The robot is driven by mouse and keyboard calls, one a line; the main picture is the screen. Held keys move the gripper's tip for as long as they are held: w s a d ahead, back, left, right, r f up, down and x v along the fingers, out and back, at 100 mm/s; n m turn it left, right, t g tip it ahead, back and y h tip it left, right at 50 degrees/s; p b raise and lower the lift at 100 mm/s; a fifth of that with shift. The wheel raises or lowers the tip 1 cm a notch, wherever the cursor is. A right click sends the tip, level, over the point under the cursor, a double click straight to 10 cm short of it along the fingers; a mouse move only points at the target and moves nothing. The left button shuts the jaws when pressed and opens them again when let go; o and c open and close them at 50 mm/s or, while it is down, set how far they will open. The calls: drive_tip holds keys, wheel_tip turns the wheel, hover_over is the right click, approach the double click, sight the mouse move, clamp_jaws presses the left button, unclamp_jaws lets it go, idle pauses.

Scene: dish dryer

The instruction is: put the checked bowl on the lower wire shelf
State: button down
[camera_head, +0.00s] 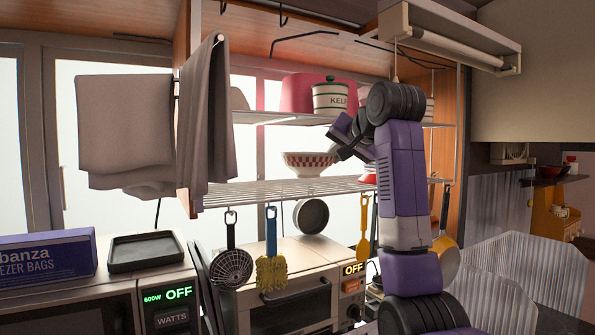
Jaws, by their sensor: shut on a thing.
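The checked bowl (309,163), white with a red checked band, is in the middle of the camera_head view. It is upright, a little above the lower wire shelf (270,191) or very near it; I cannot tell whether its base touches the wires. My gripper (337,152) is shut on the bowl's right rim, reaching in from the right. The fingertips are small and partly hidden by the wrist. My purple arm hides part of the right side of both shelves.
The upper shelf (270,117) holds a striped canister (330,98) and a pink container (297,92). A red-and-white dish (368,173) sits on the lower shelf, right of the bowl. Utensils hang below, including a skimmer (231,267). Grey towels (205,125) hang at left. The lower shelf's left part is bare.

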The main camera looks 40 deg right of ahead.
sight(290, 156)
drive_tip(key=w+a+p, duration=0.1)
drive_tip(key=a, duration=0.2)
drive_tip(key=w+a+p, duration=0.1)
drive_tip(key=a, duration=0.3)
drive_tip(key=w+a, duration=0.1)
drive_tip(key=a, duration=0.3)
drive_tip(key=shift+w+a+r+p, duration=0.15)
drive_tip(key=shift+a+p, duration=0.1)
drive_tip(key=shift+p, duration=0.15)
drive_tip(key=shift+a, duration=0.1)
drive_tip(key=shift+f+p, duration=0.7)
drive_tip(key=shift+f, duration=1.2)
drive_tip(key=c, duration=1.5)
unclamp_jaws()
drive_tip(key=shift+f, duration=0.1)
